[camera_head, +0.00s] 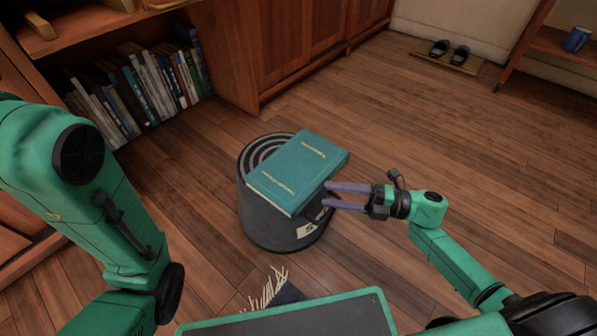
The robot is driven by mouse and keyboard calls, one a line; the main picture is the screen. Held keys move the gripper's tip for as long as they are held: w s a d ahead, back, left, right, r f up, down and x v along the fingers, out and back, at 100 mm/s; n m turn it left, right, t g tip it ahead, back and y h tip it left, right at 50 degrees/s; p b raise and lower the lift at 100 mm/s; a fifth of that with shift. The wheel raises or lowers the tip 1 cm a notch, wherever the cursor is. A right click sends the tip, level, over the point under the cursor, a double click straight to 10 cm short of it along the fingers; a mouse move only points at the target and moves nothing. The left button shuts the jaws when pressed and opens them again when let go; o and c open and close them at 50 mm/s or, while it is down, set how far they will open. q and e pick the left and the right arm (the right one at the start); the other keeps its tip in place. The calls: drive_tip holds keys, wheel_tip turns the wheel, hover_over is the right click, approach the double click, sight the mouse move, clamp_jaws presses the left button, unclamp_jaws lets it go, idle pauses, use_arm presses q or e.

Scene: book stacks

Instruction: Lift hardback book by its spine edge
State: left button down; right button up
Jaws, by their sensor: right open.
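A teal hardback book (297,172) with gold lettering lies flat on top of a round dark stool (266,226). Part of the book reaches past the stool's right side. My right gripper (327,195) is open at the book's lower right edge, its two purple fingers pointing left at it. The fingertips are very close to the edge; I cannot tell whether they touch it or straddle it. My left arm (85,200) shows at the left, and its gripper is out of the picture.
A low wooden shelf holds a row of books (150,85) at the upper left. Wooden cabinets (300,40) stand behind. Black slippers (449,50) lie on a mat at the back. A blue cup (576,39) stands at the upper right. The floor to the right is clear.

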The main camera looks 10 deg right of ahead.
sight(317, 191)
drive_tip(key=b+x, duration=0.2)
drive_tip(key=x, duration=0.2)
drive_tip(key=shift+w+a+f+b, duration=0.1)
drive_tip(key=shift+w+a+b, duration=0.15)
drive_tip(key=shift+b, duration=0.15)
drive_tip(key=shift+w+a, duration=0.1)
drive_tip(key=shift+a, duration=0.15)
drive_tip(key=shift+r, duration=0.2)
drive_tip(key=shift+c, duration=0.4)
clamp_jaws()
